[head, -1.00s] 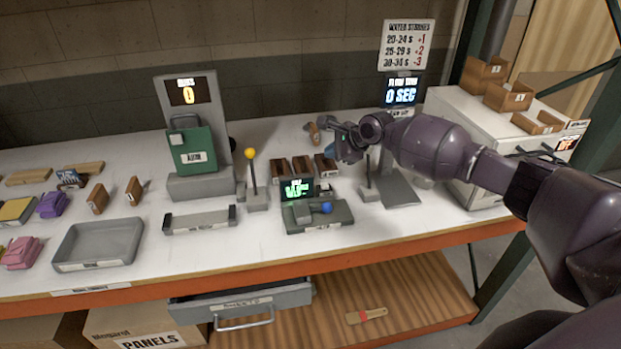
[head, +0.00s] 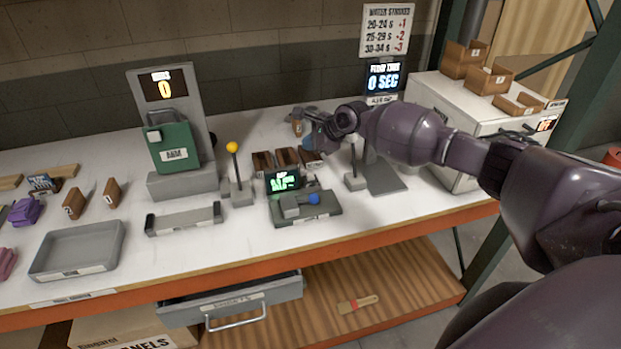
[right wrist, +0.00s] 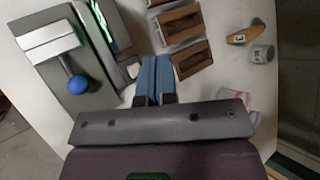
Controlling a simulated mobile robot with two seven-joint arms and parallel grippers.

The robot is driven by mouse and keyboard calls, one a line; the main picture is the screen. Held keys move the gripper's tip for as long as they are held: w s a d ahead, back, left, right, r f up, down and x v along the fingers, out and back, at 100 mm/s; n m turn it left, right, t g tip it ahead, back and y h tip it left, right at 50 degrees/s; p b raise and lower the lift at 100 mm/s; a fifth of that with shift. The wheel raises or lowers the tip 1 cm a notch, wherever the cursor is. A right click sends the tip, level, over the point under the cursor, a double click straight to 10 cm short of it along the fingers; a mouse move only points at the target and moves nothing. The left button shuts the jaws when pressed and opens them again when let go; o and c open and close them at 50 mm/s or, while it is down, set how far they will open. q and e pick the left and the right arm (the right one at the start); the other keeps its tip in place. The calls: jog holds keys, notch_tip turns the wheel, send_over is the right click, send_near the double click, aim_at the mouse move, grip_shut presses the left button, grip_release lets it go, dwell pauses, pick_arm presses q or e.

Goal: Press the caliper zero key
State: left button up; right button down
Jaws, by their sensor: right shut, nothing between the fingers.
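The caliper (head: 328,209) is a grey base near the bench's front edge with a lit green display (head: 283,180), a grey sliding block and a blue ball knob (head: 314,198). In the right wrist view the blue knob (right wrist: 78,85) and grey block (right wrist: 50,40) are at the left. The display (right wrist: 115,25) is seen edge-on there. I cannot make out the zero key. My right gripper (head: 309,148) is above the bench, behind the caliper. Its blue fingers (right wrist: 157,68) are shut and empty, apart from the caliper, to the right of it in the wrist view.
Several brown blocks (right wrist: 180,22) lie beside the fingers. A grey tray (head: 78,250) is at the left. Bare bench top (head: 255,232) lies in front.

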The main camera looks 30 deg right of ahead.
aim_at(310, 177)
notch_tip(310, 177, down, 2)
jog(key=shift+f+b, duration=0.1)
jog(key=shift+b, duration=1.15)
notch_tip(310, 177, down, 3)
jog(key=b, duration=0.4)
jog(key=shift+f, duration=0.2)
pick_arm(q)
notch_tip(310, 177, down, 6)
jog(key=w, duration=0.1)
pick_arm(e)
jog(key=shift+f, duration=1.05)
pick_arm(q)
jog(key=shift+s, duration=0.15)
jog(key=shift+w+d, duration=0.1)
jog(key=shift+w, duration=0.1)
jog(key=shift+r, duration=0.3)
pick_arm(e)
jog(key=shift+f, duration=0.3)
pick_arm(q)
jog(key=shift+s, duration=0.15)
pick_arm(e)
jog(key=shift+f, duration=0.1)
